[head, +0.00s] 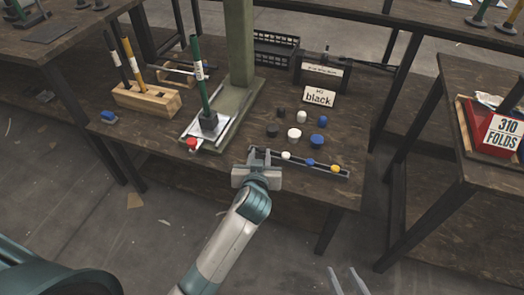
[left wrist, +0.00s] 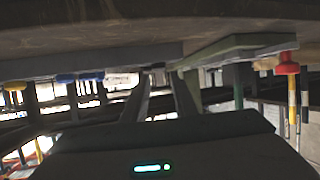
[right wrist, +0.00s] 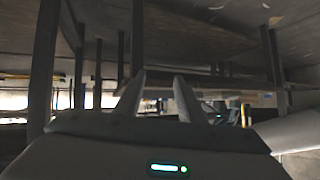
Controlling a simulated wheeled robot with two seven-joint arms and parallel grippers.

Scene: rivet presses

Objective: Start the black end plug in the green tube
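The green tube (head: 200,75) stands upright in a dark block on the pale press base (head: 207,135), with a white label near its top. Two small black plugs (head: 272,130) (head: 281,112) lie on the table right of the press, near the sign reading "M2 black" (head: 319,97). My left gripper (head: 252,158) is low over the table's front edge, at the left end of a dark rail and right of the press base. In the left wrist view its fingers (left wrist: 163,90) are apart with nothing clearly between them. My right gripper (right wrist: 160,95) is open and empty, also at the head view's bottom edge (head: 348,275).
White plugs (head: 294,133) and blue plugs (head: 317,141) lie beside the black ones. The rail (head: 325,169) carries white, blue and yellow knobs. A red knob (head: 191,144) is on the press base. A thick green column (head: 240,60) rises behind it. A wooden rack (head: 147,101) stands left.

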